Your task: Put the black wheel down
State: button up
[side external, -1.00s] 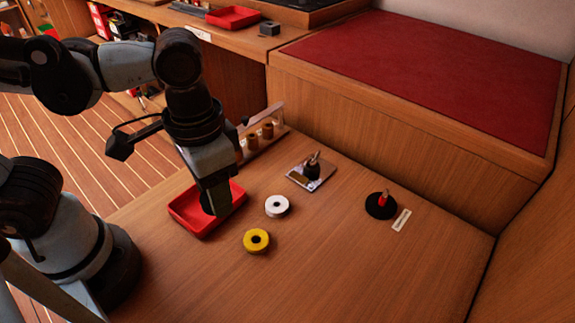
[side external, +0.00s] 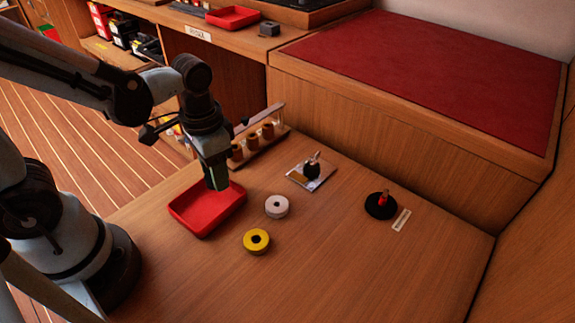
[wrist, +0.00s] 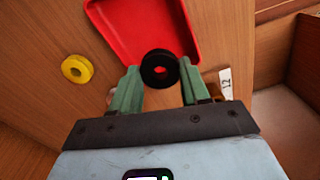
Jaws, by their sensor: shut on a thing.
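My gripper (side external: 215,181) is over the far end of the small red tray (side external: 193,229) on the wooden table. In the wrist view, my gripper's green fingers (wrist: 160,84) are shut on the black wheel (wrist: 160,58), a round spool with a hole in its middle. The red tray (wrist: 122,20) lies beyond the wheel in that view. In the side view the wheel is mostly hidden by the fingers. I cannot tell its exact height above the tray or table.
A white wheel (side external: 277,206) and a yellow wheel (side external: 256,241) lie right of the tray. A wooden rack (side external: 252,143) with brown cylinders stands close behind my gripper. A black disc (side external: 380,207) with a red-tipped post stands farther right. The table's front right is clear.

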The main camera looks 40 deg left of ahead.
aim_at(220, 196)
jog(key=shift+f, duration=2)
jog(key=shift+f, duration=0.1)
jog(key=o, duration=0.8)
jog(key=shift+f, duration=0.1)
jog(key=shift+o, duration=0.2)
notch_tip(220, 196, up, 13)
jog(key=w+a+n+t, duration=0.2)
jog(key=w+a+t, duration=0.1)
jog(key=t, duration=0.4)
jog(key=shift+n, duration=0.3)
